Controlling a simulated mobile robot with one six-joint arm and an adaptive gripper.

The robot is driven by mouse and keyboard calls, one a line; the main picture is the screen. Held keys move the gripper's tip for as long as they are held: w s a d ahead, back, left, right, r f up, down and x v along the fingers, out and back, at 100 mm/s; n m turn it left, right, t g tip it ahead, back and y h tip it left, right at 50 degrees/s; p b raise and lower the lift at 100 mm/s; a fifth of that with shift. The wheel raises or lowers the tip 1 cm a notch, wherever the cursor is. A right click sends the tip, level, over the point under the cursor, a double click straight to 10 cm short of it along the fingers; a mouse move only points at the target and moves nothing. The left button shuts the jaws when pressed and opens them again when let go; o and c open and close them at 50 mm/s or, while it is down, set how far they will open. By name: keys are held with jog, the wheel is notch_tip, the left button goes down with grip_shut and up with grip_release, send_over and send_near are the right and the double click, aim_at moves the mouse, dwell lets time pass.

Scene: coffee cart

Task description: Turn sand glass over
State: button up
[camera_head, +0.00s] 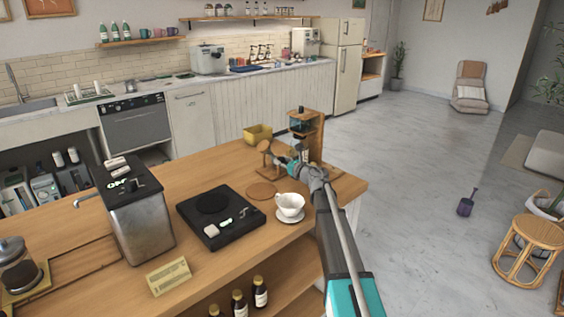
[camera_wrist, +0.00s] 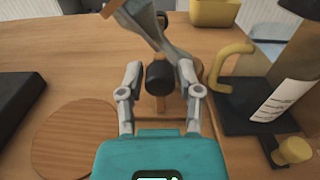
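The sand glass (camera_wrist: 150,28) shows in the wrist view as a pale, narrow-waisted body with wooden ends, tilted on its wooden stand (camera_wrist: 155,104). A black knob (camera_wrist: 160,78) faces me at its middle. My gripper (camera_wrist: 160,68) is open, with one finger on each side of the knob and small gaps showing. In the head view, my gripper (camera_head: 290,161) reaches the sand glass, whose round wooden end (camera_head: 265,146) shows; my gripper and wrist partly hide the rest. I cannot tell the sand's level.
A coffee stand with a yellow handle (camera_wrist: 232,58) is close on the right in the wrist view. A round wooden coaster (camera_wrist: 75,137) and a black scale (camera_wrist: 18,98) lie left. A white cup (camera_head: 290,204) stands near my arm. A yellow box (camera_head: 258,134) is behind.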

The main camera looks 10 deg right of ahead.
grip_shut()
jog(key=shift+m, duration=1.5)
jog(key=o, duration=0.5)
grip_release()
jog(key=shift+s, duration=0.15)
